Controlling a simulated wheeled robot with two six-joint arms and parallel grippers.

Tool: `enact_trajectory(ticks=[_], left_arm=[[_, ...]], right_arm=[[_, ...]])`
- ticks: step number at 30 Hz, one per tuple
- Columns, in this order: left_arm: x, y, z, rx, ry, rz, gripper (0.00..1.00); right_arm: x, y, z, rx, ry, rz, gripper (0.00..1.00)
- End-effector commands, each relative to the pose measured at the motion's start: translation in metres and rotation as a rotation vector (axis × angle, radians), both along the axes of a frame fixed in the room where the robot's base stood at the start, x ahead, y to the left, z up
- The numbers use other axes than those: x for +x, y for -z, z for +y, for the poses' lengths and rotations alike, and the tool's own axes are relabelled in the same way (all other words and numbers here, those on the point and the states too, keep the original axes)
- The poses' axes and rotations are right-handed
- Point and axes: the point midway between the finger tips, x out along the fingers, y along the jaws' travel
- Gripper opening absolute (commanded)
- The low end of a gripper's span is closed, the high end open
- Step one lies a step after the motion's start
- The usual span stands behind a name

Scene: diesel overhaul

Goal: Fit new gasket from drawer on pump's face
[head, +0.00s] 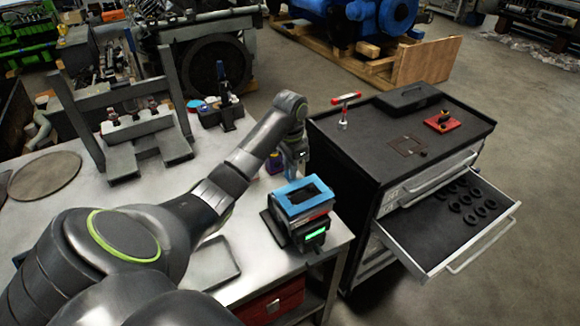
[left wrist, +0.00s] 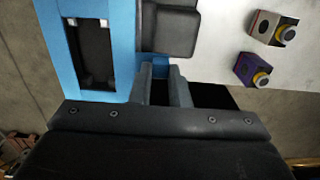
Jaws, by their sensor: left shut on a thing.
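A blue rectangular frame, seemingly the gasket (head: 291,207), lies flat over the dark pump-like unit (head: 284,233) near the table's right end. The unit shows a dark rectangular opening through the frame and a green light in front. My left gripper (head: 300,168) reaches down at the frame's far edge. In the left wrist view the blue frame (left wrist: 122,45) fills the upper left, and my left gripper's fingers (left wrist: 161,70) are closed at its edge, on a blue part of it. Whether the frame touches the unit all round cannot be told. My right gripper is not in view.
The black tool cabinet (head: 350,150) stands right of the table, its drawer (head: 437,235) open with several black rings. A brown square plate (head: 407,146), a red pad (head: 436,124) and a red-handled tool (head: 345,100) are on top. A fixture (head: 130,130) stands on the table.

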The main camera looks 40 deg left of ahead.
Motion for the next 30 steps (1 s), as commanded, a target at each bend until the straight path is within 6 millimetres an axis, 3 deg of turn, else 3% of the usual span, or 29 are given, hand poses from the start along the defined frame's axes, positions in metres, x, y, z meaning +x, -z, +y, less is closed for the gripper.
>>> enact_trajectory(ticks=[30], left_arm=[[0.0,0.016,0.0,-0.001,-0.001,0.0,0.0]], right_arm=[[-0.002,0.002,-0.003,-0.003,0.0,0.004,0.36]])
